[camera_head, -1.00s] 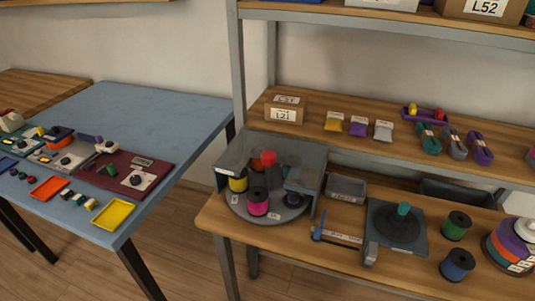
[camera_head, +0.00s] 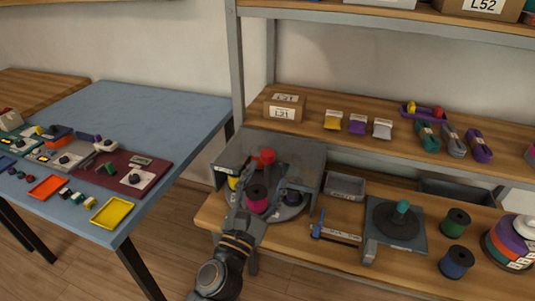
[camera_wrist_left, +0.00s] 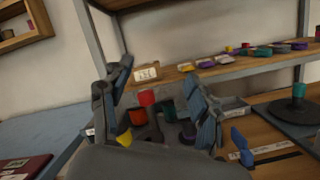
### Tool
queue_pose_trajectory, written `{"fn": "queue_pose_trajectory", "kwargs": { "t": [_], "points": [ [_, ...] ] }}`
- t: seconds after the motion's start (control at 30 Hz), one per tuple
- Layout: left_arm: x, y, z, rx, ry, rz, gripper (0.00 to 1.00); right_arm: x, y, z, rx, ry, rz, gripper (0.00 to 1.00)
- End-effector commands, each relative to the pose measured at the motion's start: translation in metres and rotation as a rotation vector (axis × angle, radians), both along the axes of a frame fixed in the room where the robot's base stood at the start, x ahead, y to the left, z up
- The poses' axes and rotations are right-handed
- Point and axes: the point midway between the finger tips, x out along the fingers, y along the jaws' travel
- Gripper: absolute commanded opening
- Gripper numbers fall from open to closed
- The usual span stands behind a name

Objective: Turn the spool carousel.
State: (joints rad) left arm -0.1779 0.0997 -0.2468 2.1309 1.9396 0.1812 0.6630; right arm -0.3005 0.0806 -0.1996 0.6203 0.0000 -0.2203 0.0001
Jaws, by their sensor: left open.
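The spool carousel (camera_head: 283,213) is a grey round turntable on the lower shelf board, partly under a grey angular housing (camera_head: 300,155). It carries a magenta spool (camera_head: 257,197) at the front, a dark blue spool (camera_head: 292,197) to the right and a yellow one (camera_head: 233,183) to the left, partly hidden. A red piece (camera_head: 266,156) stands up at the back; it also shows in the wrist view (camera_wrist_left: 147,97). My left gripper (camera_head: 243,203) is over the front left of the carousel, hiding part of it. In the wrist view its fingers (camera_wrist_left: 155,95) are spread apart, with spools beyond them.
Right of the carousel are a grey tray (camera_head: 345,186), a blue-handled tool (camera_head: 335,234) and a dark plate with a teal knob (camera_head: 402,207). Green (camera_head: 455,222) and blue spools (camera_head: 456,262) stand farther right. A shelf post (camera_head: 238,70) rises at the left; a blue table (camera_head: 150,115) stands beyond.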

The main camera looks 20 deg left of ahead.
Motion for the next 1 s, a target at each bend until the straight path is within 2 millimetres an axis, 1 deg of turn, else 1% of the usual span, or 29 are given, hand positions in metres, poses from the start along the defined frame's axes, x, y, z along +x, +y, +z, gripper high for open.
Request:
{"fn": "queue_pose_trajectory", "kwargs": {
  "t": [0.03, 0.1, 0.2, 0.3, 0.47, 0.57, 0.8, 1.0],
  "points": [
    [0.01, 0.011, -0.01, -0.129, 0.058, 0.027, 0.61, 0.0, 0.0, 0.0, 0.0, 0.0, 0.0, 0.4],
    [0.021, 0.022, -0.027, -0.282, 0.137, 0.058, 0.61, 0.0, 0.0, 0.0, 0.0, 0.0, 0.0, 0.4],
    [0.029, 0.03, -0.048, -0.435, 0.228, 0.091, 0.61, 0.0, 0.0, 0.0, 0.0, 0.0, 0.0, 0.4],
    [0.033, 0.033, -0.061, -0.513, 0.28, 0.108, 0.61, 0.0, 0.0, 0.0, 0.0, 0.0, 0.001, 0.4],
    [0.044, 0.034, -0.065, -0.537, 0.296, 0.114, 0.61, 0.0, 0.0, 0.002, 0.0, 0.0, 0.001, 0.4],
    [0.06, 0.036, -0.063, -0.534, 0.294, 0.114, 0.61, 0.0, 0.0, 0.003, 0.0, 0.0, 0.001, 0.4],
    [0.112, 0.041, -0.063, -0.533, 0.293, 0.114, 0.61, 0.0, 0.0, 0.006, 0.0, -0.001, 0.001, 0.4],
    [0.148, 0.045, -0.064, -0.534, 0.294, 0.114, 0.61, 0.001, 0.001, 0.006, 0.001, -0.001, 0.001, 0.4]
  ]
}}
